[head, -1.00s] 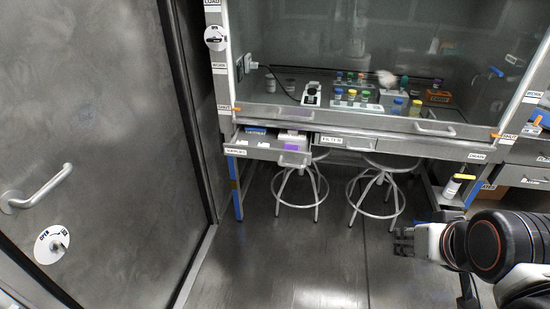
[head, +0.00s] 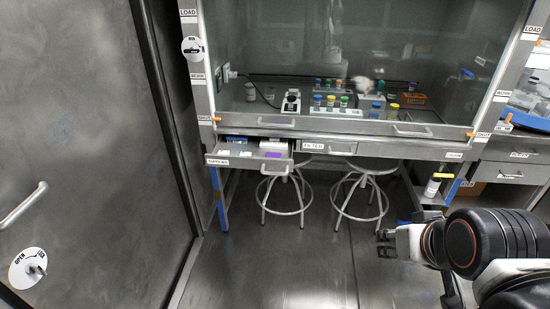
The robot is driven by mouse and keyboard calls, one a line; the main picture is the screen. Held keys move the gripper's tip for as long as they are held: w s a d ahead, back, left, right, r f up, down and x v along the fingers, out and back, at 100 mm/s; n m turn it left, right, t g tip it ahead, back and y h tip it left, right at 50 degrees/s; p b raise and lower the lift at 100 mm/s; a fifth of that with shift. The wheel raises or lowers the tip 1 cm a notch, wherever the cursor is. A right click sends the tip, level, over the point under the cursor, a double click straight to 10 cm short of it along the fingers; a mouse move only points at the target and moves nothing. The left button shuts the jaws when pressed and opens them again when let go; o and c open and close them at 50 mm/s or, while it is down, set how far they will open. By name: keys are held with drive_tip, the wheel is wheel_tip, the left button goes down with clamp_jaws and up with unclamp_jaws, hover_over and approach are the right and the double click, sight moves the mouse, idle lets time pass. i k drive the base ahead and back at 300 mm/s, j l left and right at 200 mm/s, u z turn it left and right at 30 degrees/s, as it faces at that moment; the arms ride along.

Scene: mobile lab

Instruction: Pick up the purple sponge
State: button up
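The purple sponge (head: 273,155) shows as a small purple patch inside the open supplies drawer (head: 222,161), under the left part of the fume hood. It lies near the drawer's right front, by a white box (head: 274,146). Its full shape is too small to tell. My gripper (head: 384,243) is at the lower right, in front of the hood and far from the drawer. It points left, and nothing shows in it. Its fingers are too small to tell whether they are open or shut.
Two round stools (head: 283,196) (head: 361,198) stand beneath the hood bench. The filter drawer (head: 328,148) is shut. Vials and racks (head: 337,110) stand behind the hood glass. A grey door (head: 75,130) fills the left. The floor (head: 290,265) ahead is clear.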

sight(270, 155)
drive_tip(key=i+l+u, duration=0.1)
drive_tip(key=i, duration=0.3)
drive_tip(key=i+l+u, duration=0.1)
drive_tip(key=i, duration=0.35)
drive_tip(key=i+j+u, duration=0.1)
drive_tip(key=i+j, duration=0.15)
drive_tip(key=j, duration=0.25)
drive_tip(key=i+j+u, duration=0.1)
drive_tip(key=i+j, duration=0.2)
drive_tip(key=j, duration=0.15)
drive_tip(key=i+j, duration=0.1)
drive_tip(key=j, duration=0.45)
drive_tip(key=u, duration=0.05)
